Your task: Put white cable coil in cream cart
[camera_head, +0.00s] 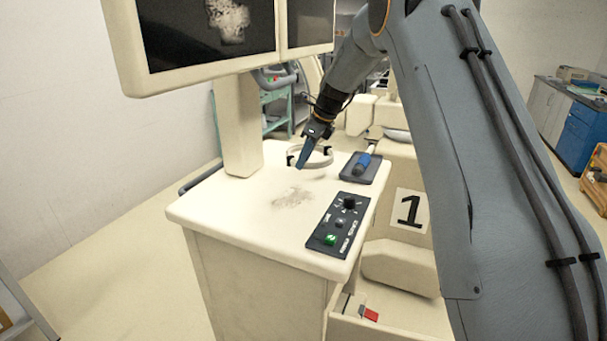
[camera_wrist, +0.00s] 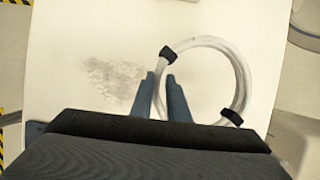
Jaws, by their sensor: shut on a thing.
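The white cable coil (camera_head: 325,163) is a ring with black ties, at the far part of a cream cart's top (camera_head: 235,205). My gripper (camera_head: 303,163) reaches down to the coil's left side and is shut on it. In the wrist view, the fingertips (camera_wrist: 162,80) pinch the left side of the coil (camera_wrist: 215,40), and the dark gripper body hides its near part. I cannot tell whether the coil touches the top or hangs just above it. The cream cart carries a monitor, and an open compartment (camera_head: 385,327) shows low at its right side.
A control panel (camera_head: 338,222) with a green button and a dark tray (camera_head: 374,173) holding a blue item (camera_head: 362,162) lie along the top's right side. The monitor (camera_head: 215,40) rises at the left. A sign with the number 1 (camera_head: 410,211) stands right of the cart.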

